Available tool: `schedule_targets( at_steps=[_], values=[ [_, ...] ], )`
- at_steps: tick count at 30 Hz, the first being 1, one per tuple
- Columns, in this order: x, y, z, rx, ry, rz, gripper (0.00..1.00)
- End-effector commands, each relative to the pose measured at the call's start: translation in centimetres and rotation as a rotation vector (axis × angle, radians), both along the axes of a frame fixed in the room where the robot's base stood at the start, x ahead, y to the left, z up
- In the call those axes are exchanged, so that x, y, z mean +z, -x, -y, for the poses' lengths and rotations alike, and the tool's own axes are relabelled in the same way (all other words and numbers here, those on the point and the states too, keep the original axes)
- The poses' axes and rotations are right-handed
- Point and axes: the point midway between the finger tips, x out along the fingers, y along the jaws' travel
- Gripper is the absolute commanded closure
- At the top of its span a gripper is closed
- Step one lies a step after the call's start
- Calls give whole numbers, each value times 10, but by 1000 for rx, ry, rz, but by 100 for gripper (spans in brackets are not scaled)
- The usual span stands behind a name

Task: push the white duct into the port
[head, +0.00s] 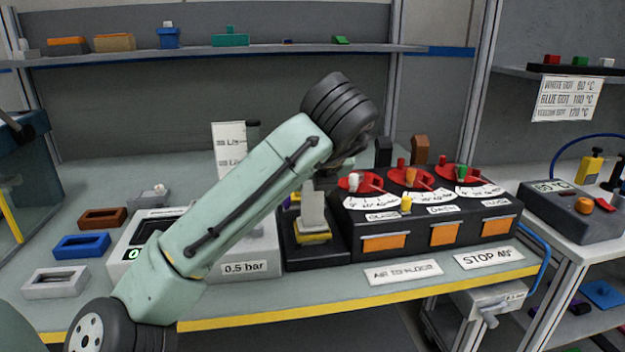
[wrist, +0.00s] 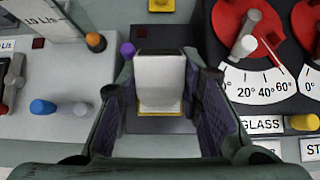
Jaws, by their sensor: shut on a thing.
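The white duct (head: 312,208) stands upright over a black block (head: 318,258) in the head view, with a yellow rim (head: 313,239) around its foot. In the wrist view, the duct (wrist: 160,80) lies between the two dark finger pads of my gripper (wrist: 160,74), which is shut on it. A yellow edge (wrist: 160,108) shows below the duct. The port's opening is hidden under the duct, and I cannot tell how deep the duct sits. In the head view my gripper (head: 322,184) is partly hidden behind my arm.
A dark console with red dials (head: 410,178) and orange tabs stands close on the right. A grey box labelled 0.5 bar (head: 243,268) stands close on the left. A purple knob (wrist: 128,49) is beside the left finger. Blue (head: 80,246) and brown (head: 102,217) trays lie further left.

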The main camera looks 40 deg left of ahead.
Motion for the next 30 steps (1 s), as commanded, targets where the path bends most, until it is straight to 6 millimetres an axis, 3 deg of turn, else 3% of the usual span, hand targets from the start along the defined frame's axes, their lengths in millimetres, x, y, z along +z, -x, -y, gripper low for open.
schedule_targets(
  at_steps=[6, 7, 16, 26, 30],
  values=[
    [-6, 0, 0, 0, 0, 0, 100],
    [-5, 0, 0, 0, -1, 1, 65],
    [-5, 0, 0, 0, 0, 0, 45],
    [-4, 0, 1, 0, 0, 0, 44],
    [5, 6, 7, -1, -2, 1, 44]
  ],
)
